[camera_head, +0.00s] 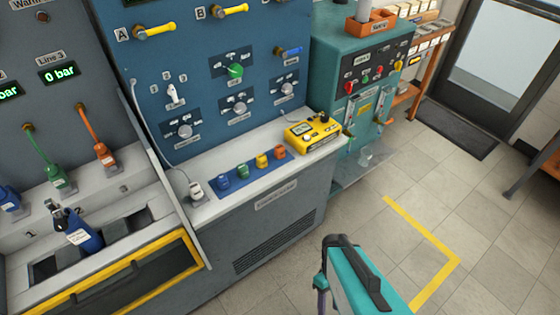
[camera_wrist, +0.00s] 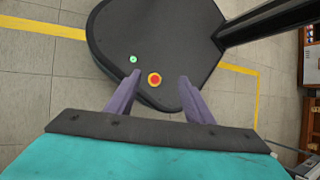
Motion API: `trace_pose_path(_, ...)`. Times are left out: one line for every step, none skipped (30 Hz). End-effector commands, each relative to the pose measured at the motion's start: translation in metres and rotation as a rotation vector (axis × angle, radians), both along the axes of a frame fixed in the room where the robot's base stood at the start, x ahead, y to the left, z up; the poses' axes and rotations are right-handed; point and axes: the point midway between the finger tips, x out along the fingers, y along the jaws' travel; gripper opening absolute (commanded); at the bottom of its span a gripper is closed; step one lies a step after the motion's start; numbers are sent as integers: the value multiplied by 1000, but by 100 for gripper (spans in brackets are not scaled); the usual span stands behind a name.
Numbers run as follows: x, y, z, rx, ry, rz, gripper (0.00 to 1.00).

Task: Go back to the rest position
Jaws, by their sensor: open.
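My gripper (camera_wrist: 159,77) shows in the wrist view with its two purple fingers apart and nothing between them. Below the fingers, the wrist view shows my own dark base with a red button and a green light. In the head view, my teal arm end with a dark cover is at the bottom right, over the tiled floor. My gripper touches nothing that I can see.
The blue testbench (camera_head: 290,205) with knobs, levers and a yellow meter (camera_head: 312,131) stands at the left and middle. A teal cabinet (camera_head: 335,60) stands behind it. The tiled floor (camera_head: 400,180) at right is clear, with yellow tape (camera_head: 425,228) and a dark mat (camera_head: 457,128).

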Motion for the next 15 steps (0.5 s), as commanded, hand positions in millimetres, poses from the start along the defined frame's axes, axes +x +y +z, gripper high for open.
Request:
trace_pose_path(0,0,1,-32,-14,-47,48)
trace_pose_path(1,0,1,-52,-21,-77,48)
trace_pose_path(2,0,0,-79,-30,-117,48)
trace_pose_path(3,0,0,-99,-38,-148,48)
trace_pose_path(4,0,0,-118,-46,-178,48)
trace_pose_path(5,0,-1,-143,-54,-219,48)
trace_pose_path(6,0,-1,-162,-61,-250,48)
trace_pose_path(8,0,-2,-181,-68,-281,48)
trace_pose_path(10,0,-3,-205,-77,-321,48)
trace_pose_path(11,0,-4,-223,-82,-351,48)
trace_pose_path(12,0,-5,-239,-87,-379,48)
trace_pose_path(14,0,-5,-260,-93,-416,48)
trace_pose_path(15,0,-6,-275,-97,-440,48)
trace_pose_path(15,0,-6,-287,-100,-462,48)
trace_pose_path(16,0,-7,-302,-103,-488,48)
